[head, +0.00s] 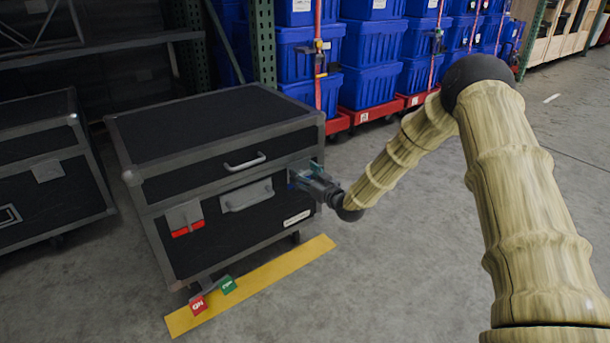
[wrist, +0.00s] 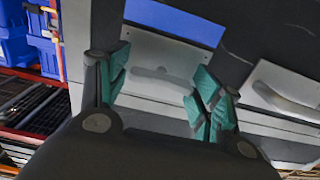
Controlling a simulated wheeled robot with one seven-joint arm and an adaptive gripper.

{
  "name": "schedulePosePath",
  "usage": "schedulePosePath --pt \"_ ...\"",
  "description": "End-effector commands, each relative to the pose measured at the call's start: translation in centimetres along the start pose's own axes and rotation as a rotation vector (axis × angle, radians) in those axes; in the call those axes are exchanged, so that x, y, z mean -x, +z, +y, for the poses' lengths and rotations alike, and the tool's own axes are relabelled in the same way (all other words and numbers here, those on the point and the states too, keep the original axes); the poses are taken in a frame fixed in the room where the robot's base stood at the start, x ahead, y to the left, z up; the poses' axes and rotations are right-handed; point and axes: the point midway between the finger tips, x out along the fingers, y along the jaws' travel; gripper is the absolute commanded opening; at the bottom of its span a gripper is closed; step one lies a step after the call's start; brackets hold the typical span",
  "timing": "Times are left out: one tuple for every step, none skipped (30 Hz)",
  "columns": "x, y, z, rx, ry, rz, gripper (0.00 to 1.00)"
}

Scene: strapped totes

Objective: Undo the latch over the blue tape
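The latch (wrist: 160,52) is a pale grey plate with a raised curved lip on the black case (head: 215,130). The blue tape (wrist: 178,20) shows along the plate's edge, at the top of the wrist view. In the head view my gripper (head: 303,174) is at the right end of the case front and hides most of this latch and its tape. In the wrist view my gripper (wrist: 160,88) is open, with a teal-padded finger on either side of the latch plate. Nothing is held. I cannot tell whether the fingers touch the plate.
A second latch (head: 184,215) with red tape (head: 187,230) is at the front left, with a handle (head: 247,195) between. A yellow floor strip (head: 255,283) bears red and green tags. Blue totes (head: 372,88) stand behind; another case (head: 45,165) is at left.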

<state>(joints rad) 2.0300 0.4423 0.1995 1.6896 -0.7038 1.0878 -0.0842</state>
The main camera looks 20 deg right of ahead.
Motion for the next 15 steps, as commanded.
schedulePosePath --pt "0.01 0.00 0.01 0.000 0.000 0.000 0.49" --pt "0.01 0.00 0.01 0.000 0.000 0.000 0.44" --pt "0.01 -0.01 0.02 0.000 0.000 0.000 0.37" --pt "0.01 0.00 0.02 0.000 0.000 0.000 0.31" --pt "0.02 0.00 0.02 0.000 0.000 0.000 0.29" --pt "0.02 -0.01 0.03 0.000 0.000 0.000 0.29" --pt "0.02 -0.01 0.03 0.000 0.000 0.000 0.29" --pt "0.02 -0.02 0.03 0.001 0.000 0.000 0.29" --pt "0.02 -0.03 0.03 0.002 0.000 0.000 0.29" --pt "0.02 -0.04 0.02 0.004 0.000 0.000 0.29" --pt "0.02 -0.05 0.02 0.007 0.000 0.000 0.29" --pt "0.02 -0.08 0.01 0.014 0.000 0.000 0.29" --pt "0.01 -0.11 0.00 0.020 0.000 0.000 0.29" --pt "0.00 -0.14 -0.02 0.028 0.000 0.000 0.29" --pt "-0.01 -0.18 -0.06 0.040 -0.001 0.000 0.29"
